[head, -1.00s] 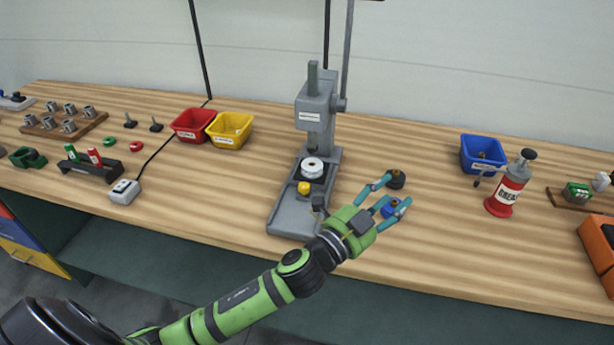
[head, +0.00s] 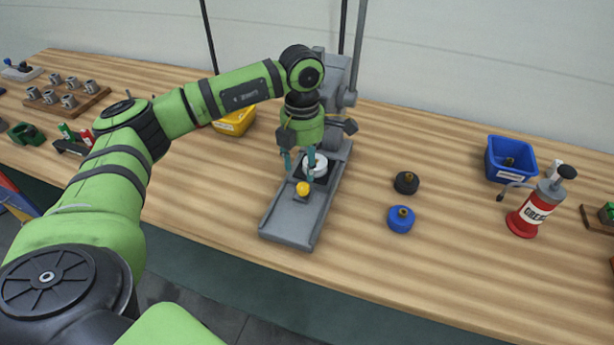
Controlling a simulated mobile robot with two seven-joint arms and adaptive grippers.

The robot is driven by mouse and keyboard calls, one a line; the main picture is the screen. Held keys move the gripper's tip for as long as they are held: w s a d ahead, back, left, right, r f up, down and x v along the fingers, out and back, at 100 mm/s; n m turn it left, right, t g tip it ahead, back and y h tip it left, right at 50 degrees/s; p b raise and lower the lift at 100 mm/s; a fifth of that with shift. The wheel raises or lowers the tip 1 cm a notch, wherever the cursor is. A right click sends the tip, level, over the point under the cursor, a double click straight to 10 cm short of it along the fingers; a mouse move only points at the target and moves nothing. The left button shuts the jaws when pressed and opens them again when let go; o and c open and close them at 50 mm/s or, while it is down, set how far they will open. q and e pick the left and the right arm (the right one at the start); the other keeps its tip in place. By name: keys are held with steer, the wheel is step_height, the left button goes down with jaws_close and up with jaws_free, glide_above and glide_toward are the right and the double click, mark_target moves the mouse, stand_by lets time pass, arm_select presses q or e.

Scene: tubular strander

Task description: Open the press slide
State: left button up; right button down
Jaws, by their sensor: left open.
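The grey press (head: 340,85) stands on the workbench, its long base plate (head: 288,226) reaching toward the front edge. On the base is a dark slide with a yellow knob (head: 303,189) at its front and a white round piece (head: 318,168) behind it. My left gripper (head: 299,172) points down over the slide, open. Its teal fingers are just behind the yellow knob and in front of part of the white piece. I cannot tell whether they touch anything. My right gripper is not in view.
A black knobbed piece (head: 406,183) and a blue one (head: 401,220) stand right of the press. A blue bin (head: 510,160) and red grease can (head: 535,212) are farther right. A yellow bin (head: 235,122) is partly behind my arm. The front right bench is clear.

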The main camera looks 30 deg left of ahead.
mark_target(302, 186)
arm_select(q)
steer(key=shift+s+a+f, duration=0.1)
steer(key=shift+a+f, duration=0.05)
steer(key=shift+f, duration=0.1)
step_height(302, 186, down, 6)
steer(key=shift+r+p, duration=0.15)
steer(key=shift+p, duration=1)
steer(key=shift+f, duration=0.3)
jaws_close()
